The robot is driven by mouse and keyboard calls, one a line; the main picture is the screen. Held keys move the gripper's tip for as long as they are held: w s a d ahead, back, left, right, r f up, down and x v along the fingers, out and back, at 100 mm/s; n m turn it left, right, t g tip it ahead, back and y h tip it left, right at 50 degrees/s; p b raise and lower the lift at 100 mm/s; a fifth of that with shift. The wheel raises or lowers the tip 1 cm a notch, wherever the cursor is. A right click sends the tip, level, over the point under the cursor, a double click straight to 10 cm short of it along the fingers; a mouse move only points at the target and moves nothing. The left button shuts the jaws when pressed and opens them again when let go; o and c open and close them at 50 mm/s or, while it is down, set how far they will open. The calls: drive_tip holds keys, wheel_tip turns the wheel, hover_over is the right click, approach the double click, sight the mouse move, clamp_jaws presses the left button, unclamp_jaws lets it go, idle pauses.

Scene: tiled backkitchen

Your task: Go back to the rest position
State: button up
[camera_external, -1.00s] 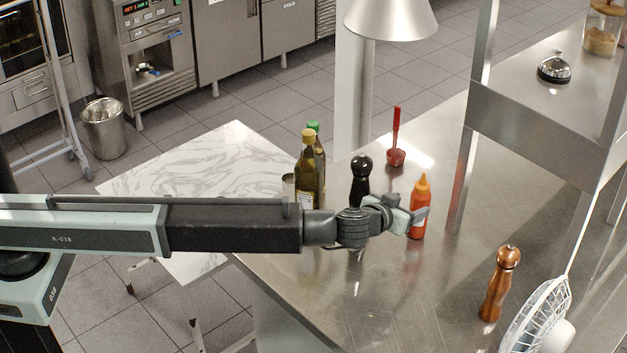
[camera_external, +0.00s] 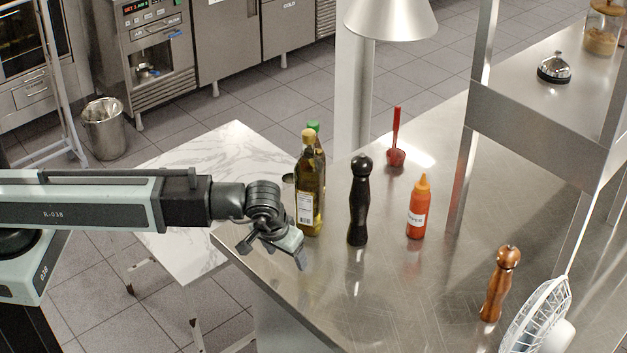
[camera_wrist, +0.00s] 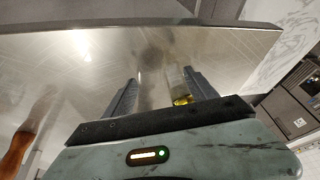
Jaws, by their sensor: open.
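My gripper (camera_external: 277,252) is above the near left corner of the steel counter (camera_external: 340,290), left of the bottles and tilted down. It is open, with nothing between its jaws. In the wrist view the two fingers of my gripper (camera_wrist: 160,92) stand apart over bare steel, and part of a bottle with yellow liquid (camera_wrist: 184,98) shows by the right finger. My arm reaches in from the left edge of the external view and is partly drawn in.
Oil bottles (camera_external: 311,190), a black pepper mill (camera_external: 359,200), an orange sauce bottle (camera_external: 418,208) and a red-handled utensil (camera_external: 396,140) stand on the counter. A wooden mill (camera_external: 499,285) and white fan (camera_external: 537,318) are at right. A marble table (camera_external: 200,165) lies behind my arm.

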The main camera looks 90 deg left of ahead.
drive_tip(key=s+d+f+m+g+h+b, duration=0.2)
drive_tip(key=s+d, duration=0.3)
drive_tip(key=s, duration=0.4)
drive_tip(key=d+f+m+h+b, duration=0.2)
drive_tip(key=d+f+m+b, duration=0.3)
drive_tip(key=m, duration=0.4)
drive_tip(key=shift+s+d+f+m+t, duration=0.35)
drive_tip(key=shift+d+f+m, duration=0.1)
drive_tip(key=shift+d, duration=0.1)
